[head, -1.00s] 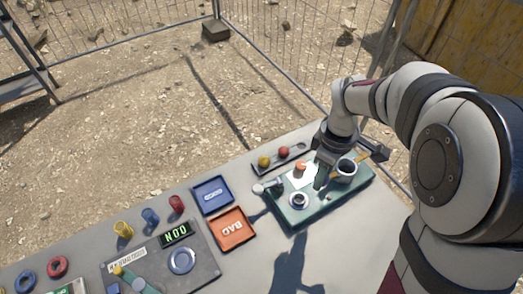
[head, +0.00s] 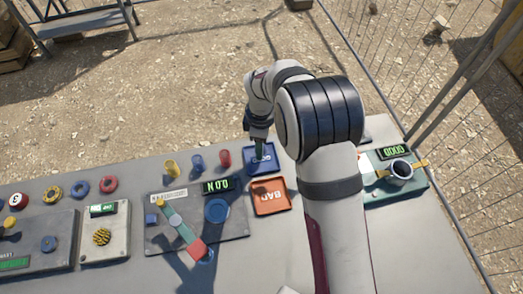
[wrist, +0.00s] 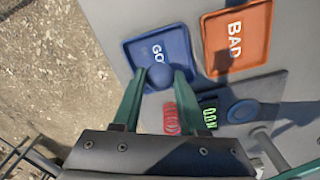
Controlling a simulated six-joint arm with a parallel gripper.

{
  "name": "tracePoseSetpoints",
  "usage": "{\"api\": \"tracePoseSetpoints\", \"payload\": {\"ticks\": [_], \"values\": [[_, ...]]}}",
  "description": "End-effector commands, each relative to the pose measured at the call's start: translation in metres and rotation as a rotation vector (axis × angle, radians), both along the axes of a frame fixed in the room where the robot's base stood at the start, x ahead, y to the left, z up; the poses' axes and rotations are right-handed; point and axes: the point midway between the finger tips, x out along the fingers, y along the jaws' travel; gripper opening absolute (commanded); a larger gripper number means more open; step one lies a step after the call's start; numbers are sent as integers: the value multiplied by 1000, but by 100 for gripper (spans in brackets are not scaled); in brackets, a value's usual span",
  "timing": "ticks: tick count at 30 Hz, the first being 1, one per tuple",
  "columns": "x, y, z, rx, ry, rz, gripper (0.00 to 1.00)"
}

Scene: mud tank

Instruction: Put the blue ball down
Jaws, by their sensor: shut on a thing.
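The blue ball (wrist: 160,76) shows in the wrist view between the tips of my green fingers. My gripper (wrist: 158,82) is shut on it. The ball is over the lower part of the blue tray (wrist: 184,44), whose white lettering it partly covers. In the head view my gripper (head: 259,154) points down at the blue tray (head: 273,164), and I cannot make out the ball there. I cannot tell whether the ball touches the tray floor.
The orange BAD tray (head: 270,208) lies beside the blue tray. Red (head: 224,158), blue (head: 197,163) and yellow (head: 171,168) cups stand to the left. A grey panel (head: 160,238) with a display lies in front of them. A green board (head: 411,192) with a dark-mouthed cup (head: 401,173) lies right.

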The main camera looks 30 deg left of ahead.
Motion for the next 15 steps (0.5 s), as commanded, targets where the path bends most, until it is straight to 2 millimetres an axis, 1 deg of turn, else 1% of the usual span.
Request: {"api": "tracePoseSetpoints", "payload": {"ticks": [1,3,5,15], "values": [[-1,-1,-12,-4,4,-1,0],[-1,-1,-24,-2,3,-1,0],[-1,-1,-30,-2,3,-1,0],[0,-1,-34,-1,2,-2,0]]}}
